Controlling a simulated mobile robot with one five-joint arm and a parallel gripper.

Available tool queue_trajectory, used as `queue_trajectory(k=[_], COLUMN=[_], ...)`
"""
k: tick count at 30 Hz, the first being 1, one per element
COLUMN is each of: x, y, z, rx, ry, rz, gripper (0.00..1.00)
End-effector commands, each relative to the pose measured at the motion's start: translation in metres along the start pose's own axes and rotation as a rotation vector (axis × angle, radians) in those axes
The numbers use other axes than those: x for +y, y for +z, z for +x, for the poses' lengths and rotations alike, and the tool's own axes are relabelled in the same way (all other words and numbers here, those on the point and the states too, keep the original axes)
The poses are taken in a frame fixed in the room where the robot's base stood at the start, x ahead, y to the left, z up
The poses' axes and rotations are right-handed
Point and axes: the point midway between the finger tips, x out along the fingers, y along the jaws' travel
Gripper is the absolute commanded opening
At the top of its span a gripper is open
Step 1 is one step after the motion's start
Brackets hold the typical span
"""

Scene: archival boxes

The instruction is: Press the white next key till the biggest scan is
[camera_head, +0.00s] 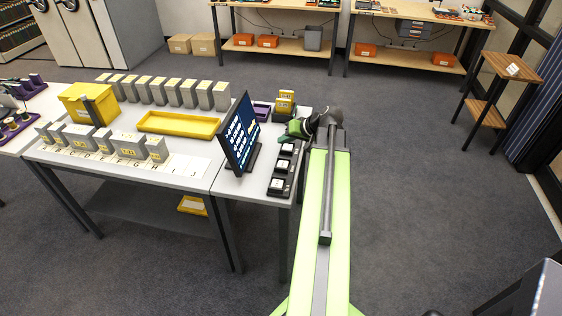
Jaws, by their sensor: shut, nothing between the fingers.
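A black key strip (271,192) lies along the right end of the white table, with white keys in a row: a near one (277,184), a middle one (282,165) and a far one (287,149). Their markings are too small to read, so I cannot tell which is the next key. A dark upright screen (239,135) stands left of the strip, turned partly away, with small white shapes and a yellow patch. My gripper (291,131) is shut and empty over the far end of the strip. Whether it touches anything there I cannot tell.
A yellow device (285,103) stands just beyond my gripper, with a purple tray (261,111) to its left. A yellow tray (179,125), a yellow box (88,104) and several grey archival boxes stand further left. The floor right of my arm is clear up to a wooden stand (512,67).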

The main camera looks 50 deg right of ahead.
Motion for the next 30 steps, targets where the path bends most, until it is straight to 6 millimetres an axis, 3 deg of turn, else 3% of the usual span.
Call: queue_trajectory(k=[14,30], x=[0.013,0.052], y=[0.003,0.041], z=[0.001,0.051], rx=[0.006,0.007], ry=[0.007,0.008], rz=[0.010,0.011], gripper=[0.00,0.00])
